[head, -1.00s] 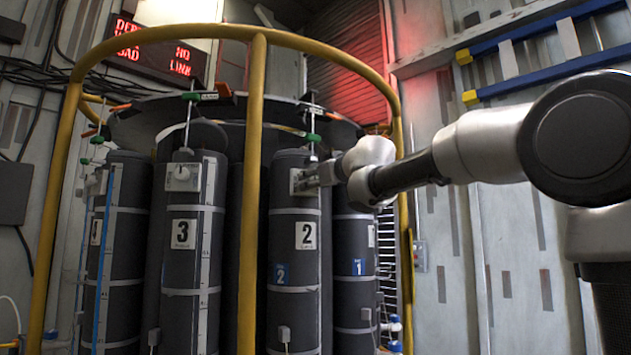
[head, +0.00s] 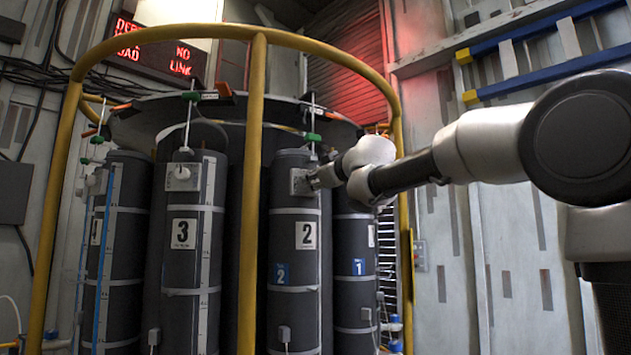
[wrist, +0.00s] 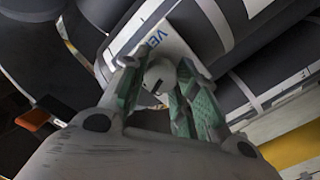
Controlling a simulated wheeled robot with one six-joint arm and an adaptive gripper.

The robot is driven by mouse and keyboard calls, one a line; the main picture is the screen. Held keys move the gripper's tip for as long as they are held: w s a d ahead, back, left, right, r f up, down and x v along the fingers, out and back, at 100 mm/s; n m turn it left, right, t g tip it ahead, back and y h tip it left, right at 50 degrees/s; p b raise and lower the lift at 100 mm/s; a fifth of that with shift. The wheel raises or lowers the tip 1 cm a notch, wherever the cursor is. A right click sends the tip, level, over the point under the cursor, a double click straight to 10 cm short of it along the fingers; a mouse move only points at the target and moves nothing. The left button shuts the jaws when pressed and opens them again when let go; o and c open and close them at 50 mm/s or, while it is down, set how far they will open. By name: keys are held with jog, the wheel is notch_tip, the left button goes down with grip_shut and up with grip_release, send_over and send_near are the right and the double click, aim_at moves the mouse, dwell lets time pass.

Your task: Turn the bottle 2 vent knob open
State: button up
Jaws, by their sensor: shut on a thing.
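Bottle 2 (head: 295,225) is a dark grey cylinder with light bands and a white "2" label, standing behind a yellow rail. Its pale vent plate (head: 299,181) sits near the top. My gripper (head: 311,180) reaches it from the right, its fingertips at the plate. In the wrist view the rounded grey vent knob (wrist: 160,77) lies between the green-padded fingers of my gripper (wrist: 157,85), which are shut on it. Part of the plate's "VE" lettering shows behind. The fingers hide part of the knob, and its exact angle is hard to read.
The yellow rail's upright (head: 251,200) stands just left of bottle 2. Bottle 3 (head: 183,260) is further left, and another bottle with a blue "1" tag (head: 358,267) is close on the right. A green-tipped rod (head: 312,137) rises above bottle 2.

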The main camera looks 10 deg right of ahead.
jog(key=n, duration=0.7)
jog(key=shift+f, duration=0.1)
jog(key=n, duration=0.3)
jog(key=shift+n, duration=0.4)
jog(key=shift+f+n, duration=0.1)
jog(key=shift+n, duration=1.7)
jog(key=o, duration=1)
jog(key=v, duration=1.2)
